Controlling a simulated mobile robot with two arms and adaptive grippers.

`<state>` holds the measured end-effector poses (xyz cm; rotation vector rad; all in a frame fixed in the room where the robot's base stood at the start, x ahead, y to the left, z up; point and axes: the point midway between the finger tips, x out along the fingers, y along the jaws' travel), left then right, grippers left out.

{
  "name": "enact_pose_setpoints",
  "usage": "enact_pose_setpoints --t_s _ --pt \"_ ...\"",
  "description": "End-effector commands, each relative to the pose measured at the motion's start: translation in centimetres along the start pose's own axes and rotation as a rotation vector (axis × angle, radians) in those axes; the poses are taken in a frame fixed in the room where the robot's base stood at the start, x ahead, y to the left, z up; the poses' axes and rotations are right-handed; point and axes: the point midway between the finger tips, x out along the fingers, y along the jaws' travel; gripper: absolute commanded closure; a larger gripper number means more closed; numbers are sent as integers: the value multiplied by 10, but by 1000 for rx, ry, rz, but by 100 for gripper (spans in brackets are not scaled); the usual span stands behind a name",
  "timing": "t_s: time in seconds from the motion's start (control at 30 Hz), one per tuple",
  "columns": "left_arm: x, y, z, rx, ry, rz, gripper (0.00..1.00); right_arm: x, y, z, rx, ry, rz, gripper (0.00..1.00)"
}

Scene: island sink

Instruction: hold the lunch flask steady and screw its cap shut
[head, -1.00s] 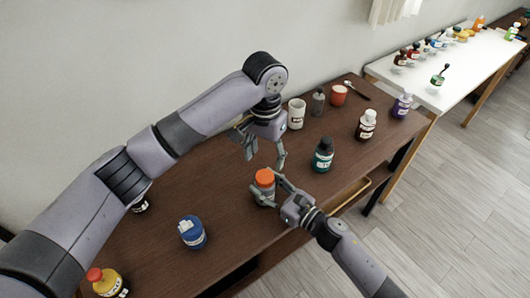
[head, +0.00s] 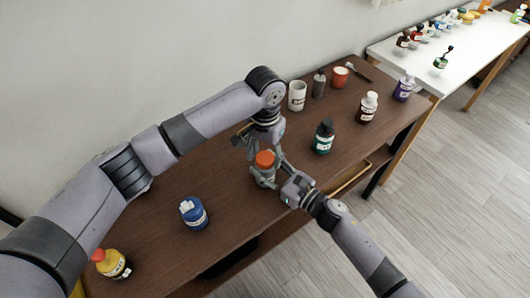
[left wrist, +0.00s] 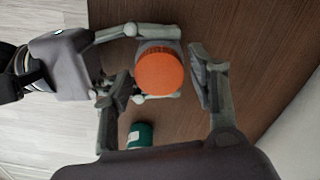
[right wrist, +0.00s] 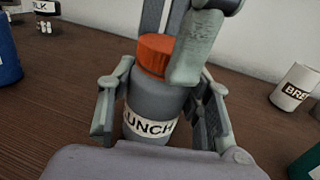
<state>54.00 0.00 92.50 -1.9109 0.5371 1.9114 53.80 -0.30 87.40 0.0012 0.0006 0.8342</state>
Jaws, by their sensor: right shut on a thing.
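The lunch flask is a grey bottle (head: 264,177) with an orange cap (head: 265,159), upright on the brown table. In the right wrist view its body (right wrist: 152,103) shows part of a "LUNCH" label and the cap (right wrist: 154,50) sits on top. My right gripper (right wrist: 165,88) is shut on the flask body from the front right. My left gripper (left wrist: 161,68) is open above the flask, its fingers on either side of the cap (left wrist: 158,74) with a visible gap on one side. A left finger hides part of the cap in the right wrist view.
A teal bottle (head: 323,139) stands right of the flask, a blue jar (head: 194,213) and a yellow bottle (head: 113,264) to the left. A white mug (head: 297,96), grey bottle (head: 319,84) and red cup (head: 340,77) stand behind. The table between flask and blue jar is clear.

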Motion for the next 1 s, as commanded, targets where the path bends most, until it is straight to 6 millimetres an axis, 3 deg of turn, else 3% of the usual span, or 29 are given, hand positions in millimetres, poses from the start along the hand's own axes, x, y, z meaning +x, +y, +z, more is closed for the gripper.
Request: enact_pose_setpoints --t_s 0.63,0.87,0.9,1.0 --pt "0 -1 0 -1 0 -1 93 0 0 0 0 0 0 100" --pt "0 -1 0 8 0 -2 93 0 0 0 0 0 0 100" --pt "0 -1 0 8 0 -2 57 0 0 0 0 0 0 100" --pt "0 -1 0 8 0 -2 50 0 0 0 0 0 0 100"
